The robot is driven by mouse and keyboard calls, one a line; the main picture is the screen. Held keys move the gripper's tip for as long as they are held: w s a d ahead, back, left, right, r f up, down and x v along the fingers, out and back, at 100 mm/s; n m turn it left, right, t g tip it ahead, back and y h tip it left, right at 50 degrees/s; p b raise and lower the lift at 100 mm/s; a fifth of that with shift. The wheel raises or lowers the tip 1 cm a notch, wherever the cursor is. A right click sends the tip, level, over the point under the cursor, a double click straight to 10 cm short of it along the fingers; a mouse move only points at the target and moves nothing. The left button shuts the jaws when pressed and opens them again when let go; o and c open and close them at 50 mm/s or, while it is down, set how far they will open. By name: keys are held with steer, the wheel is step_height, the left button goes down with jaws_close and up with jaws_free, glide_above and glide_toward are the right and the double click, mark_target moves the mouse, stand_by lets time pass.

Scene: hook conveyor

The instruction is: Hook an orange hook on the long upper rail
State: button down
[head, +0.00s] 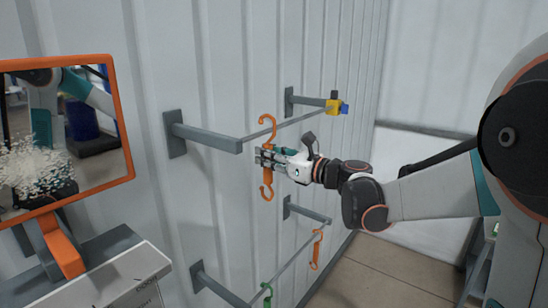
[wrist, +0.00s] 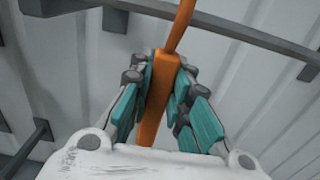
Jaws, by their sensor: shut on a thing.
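My gripper (head: 266,158) is shut on the middle of an orange hook (head: 267,178), which it holds upright beside the long upper rail (head: 290,124). The hook's upper curl reaches up around the rail's height in the head view; I cannot tell whether it is over the rail or only in front of it. Its lower curl hangs free. In the wrist view the orange hook (wrist: 153,125) stands between the teal finger pads, and its stem crosses in front of the grey rail (wrist: 240,33). The curl's tip is out of that view.
A lower rail (head: 292,254) carries another orange hook (head: 316,250) and a green hook (head: 267,291). A yellow and blue piece (head: 336,107) sits at the upper rail's far end. The ribbed wall (head: 215,80) is close behind the rails.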

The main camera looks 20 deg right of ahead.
steer(key=shift+w+a+f, duration=0.15)
steer(key=shift+w+a, duration=0.05)
steer(key=shift+w, duration=0.05)
steer(key=shift+w+a+f+b, duration=0.1)
steer(key=shift+w+f+b, duration=0.05)
steer(key=shift+f+b, duration=1.35)
steer(key=c, duration=1.4)
jaws_free()
